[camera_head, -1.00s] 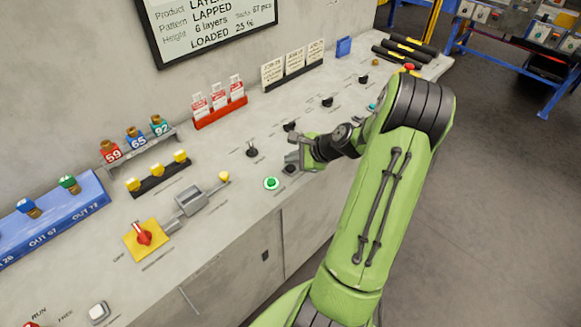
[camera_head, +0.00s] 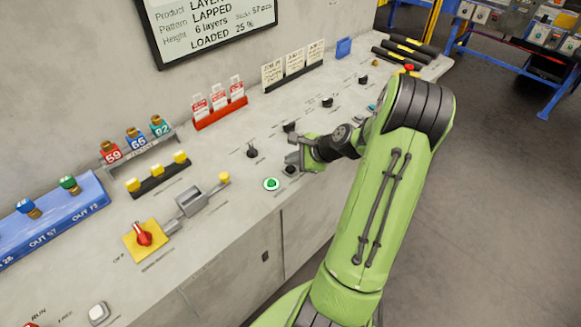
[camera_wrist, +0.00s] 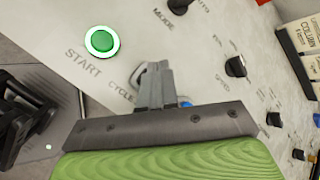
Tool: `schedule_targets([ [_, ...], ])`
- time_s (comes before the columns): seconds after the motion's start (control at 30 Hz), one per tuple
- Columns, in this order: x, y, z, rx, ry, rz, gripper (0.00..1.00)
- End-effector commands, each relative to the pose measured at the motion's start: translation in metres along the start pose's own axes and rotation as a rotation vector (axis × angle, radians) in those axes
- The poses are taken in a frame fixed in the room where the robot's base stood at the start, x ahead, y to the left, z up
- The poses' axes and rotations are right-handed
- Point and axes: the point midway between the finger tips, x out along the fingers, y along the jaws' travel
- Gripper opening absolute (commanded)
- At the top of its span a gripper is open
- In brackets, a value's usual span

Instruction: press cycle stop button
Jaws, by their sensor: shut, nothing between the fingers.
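My gripper (camera_head: 292,157) is low over the sloped grey console, its fingers shut and empty. In the wrist view its fingertips (camera_wrist: 154,72) cover the spot beside a label beginning "CYCLE". A round pale rim (camera_wrist: 139,74) shows partly behind the fingers; the rest of that control is hidden. In the head view a dark round control (camera_head: 290,170) sits right beside the fingertips. I cannot tell whether the fingers touch it. The green START button (camera_head: 271,184) with its white ring is just left of it; it also shows in the wrist view (camera_wrist: 102,42).
A black MODE knob (camera_wrist: 179,7) and other dark knobs stand nearby on the console. A yellow-tipped lever (camera_head: 224,178) and a red rotary switch (camera_head: 143,236) are to the left. A red card holder (camera_head: 220,116) stands behind.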

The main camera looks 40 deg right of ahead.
Motion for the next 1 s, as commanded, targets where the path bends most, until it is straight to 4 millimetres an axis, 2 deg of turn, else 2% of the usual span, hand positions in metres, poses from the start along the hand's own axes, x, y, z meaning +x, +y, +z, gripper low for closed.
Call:
schedule_targets([
  [1.0, 0.0059, 0.0042, -0.004, 0.0, 0.0, 0.0, 0.0],
])
